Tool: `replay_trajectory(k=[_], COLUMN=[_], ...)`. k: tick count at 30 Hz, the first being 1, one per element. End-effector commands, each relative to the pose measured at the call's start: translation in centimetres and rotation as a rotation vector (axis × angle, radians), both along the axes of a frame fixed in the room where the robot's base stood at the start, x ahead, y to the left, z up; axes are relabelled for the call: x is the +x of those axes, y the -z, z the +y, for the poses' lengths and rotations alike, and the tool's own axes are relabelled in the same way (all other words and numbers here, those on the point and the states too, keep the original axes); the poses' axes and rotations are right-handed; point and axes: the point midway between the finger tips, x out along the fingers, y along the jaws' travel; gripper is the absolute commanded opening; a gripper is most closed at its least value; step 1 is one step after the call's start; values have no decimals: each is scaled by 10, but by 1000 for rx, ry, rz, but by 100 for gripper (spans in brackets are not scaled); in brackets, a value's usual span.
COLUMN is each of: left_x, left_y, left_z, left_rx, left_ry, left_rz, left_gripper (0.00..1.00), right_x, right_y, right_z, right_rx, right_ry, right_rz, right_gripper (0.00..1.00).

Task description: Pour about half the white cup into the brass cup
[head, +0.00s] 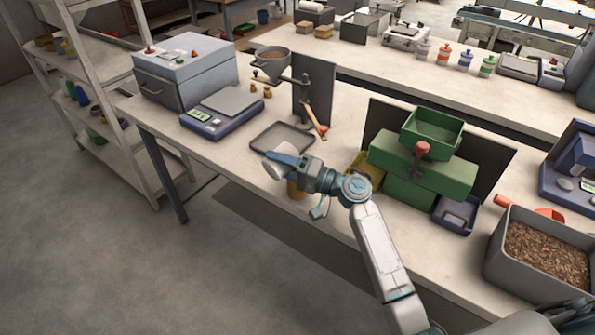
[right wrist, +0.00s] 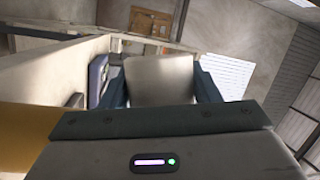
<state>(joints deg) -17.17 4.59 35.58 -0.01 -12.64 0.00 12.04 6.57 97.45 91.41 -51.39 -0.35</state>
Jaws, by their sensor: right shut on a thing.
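My right gripper (head: 290,162) is shut on the white cup (head: 274,166) above the front edge of the bench. The white cup looks tilted, and its contents are hidden. In the right wrist view the white cup (right wrist: 160,80) sits between both blue fingers. The brass cup (head: 296,189) stands just below and slightly right of the white cup, partly covered by my gripper. A yellow-brown surface (right wrist: 24,130) at the left edge of the wrist view may be the brass cup. Whether pellets are flowing cannot be seen. My left gripper is not in view.
A grey tray (head: 282,138) lies just behind the cups. A blue scale (head: 215,120) stands left. A green hopper device (head: 425,165) stands close on the right, with a pellet-filled grey bin (head: 495,268) further right. The bench's front edge is near.

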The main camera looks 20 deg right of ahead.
Motion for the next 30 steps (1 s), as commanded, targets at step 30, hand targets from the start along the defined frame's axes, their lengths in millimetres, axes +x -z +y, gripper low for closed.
replay_trajectory(k=[30], left_x=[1], left_y=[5], left_z=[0], left_rx=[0], left_ry=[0], left_rz=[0], left_gripper=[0], right_x=[2], right_y=[-4], right_z=[-4], right_rx=[55], right_ry=[0], right_rz=[27], right_gripper=[31])
